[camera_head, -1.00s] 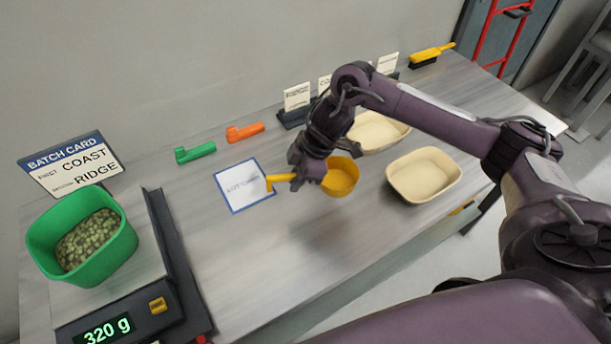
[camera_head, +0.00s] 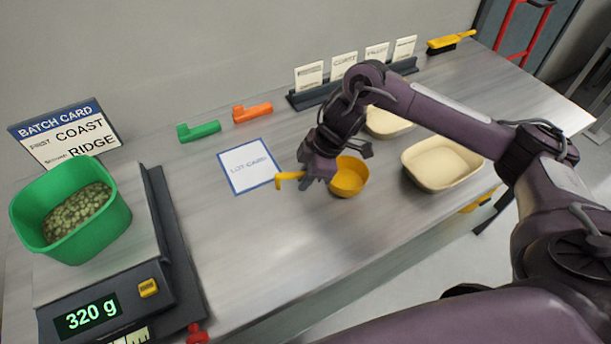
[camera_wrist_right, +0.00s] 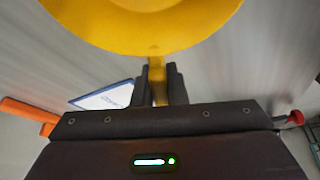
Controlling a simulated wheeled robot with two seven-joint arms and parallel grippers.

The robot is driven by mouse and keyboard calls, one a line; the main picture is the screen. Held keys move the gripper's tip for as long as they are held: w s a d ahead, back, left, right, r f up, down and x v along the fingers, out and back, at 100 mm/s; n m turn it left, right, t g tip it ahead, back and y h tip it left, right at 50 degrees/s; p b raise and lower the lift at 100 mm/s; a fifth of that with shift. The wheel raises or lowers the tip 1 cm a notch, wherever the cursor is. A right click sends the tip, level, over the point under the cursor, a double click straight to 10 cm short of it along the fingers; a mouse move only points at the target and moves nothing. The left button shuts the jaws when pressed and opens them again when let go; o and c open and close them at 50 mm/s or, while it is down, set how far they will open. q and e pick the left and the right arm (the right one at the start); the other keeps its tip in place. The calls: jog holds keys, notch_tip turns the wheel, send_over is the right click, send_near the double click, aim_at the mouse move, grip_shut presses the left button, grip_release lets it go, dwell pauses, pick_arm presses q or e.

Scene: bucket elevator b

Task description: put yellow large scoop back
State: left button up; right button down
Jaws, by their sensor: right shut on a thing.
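The yellow large scoop (camera_head: 349,178) has a round bowl and a handle. My right gripper (camera_head: 306,178) is shut on its handle, whose end sticks out to the left of the fingers. In the right wrist view the scoop's bowl (camera_wrist_right: 140,22) fills the top, and the fingers (camera_wrist_right: 160,84) pinch the handle below it. The bowl is over the table, right of the white lot card (camera_head: 249,166); I cannot tell whether it touches the table. My left gripper is not in view.
Two cream tubs (camera_head: 441,165) (camera_head: 386,122) stand right of the scoop. A green bin (camera_head: 120,212) of beans sits on the scale (camera_head: 175,255), reading 320 g. A card rack (camera_head: 316,94) stands behind.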

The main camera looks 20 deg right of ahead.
jog(key=shift+f, duration=0.5)
dwell(0.3)
jog(key=c, duration=1.4)
grip_release()
jog(key=shift+o, duration=0.2)
jog(key=v, duration=0.7)
jog(key=shift+s+d+r, duration=0.15)
jog(key=shift+d+r, duration=0.05)
jog(key=shift+r, duration=0.15)
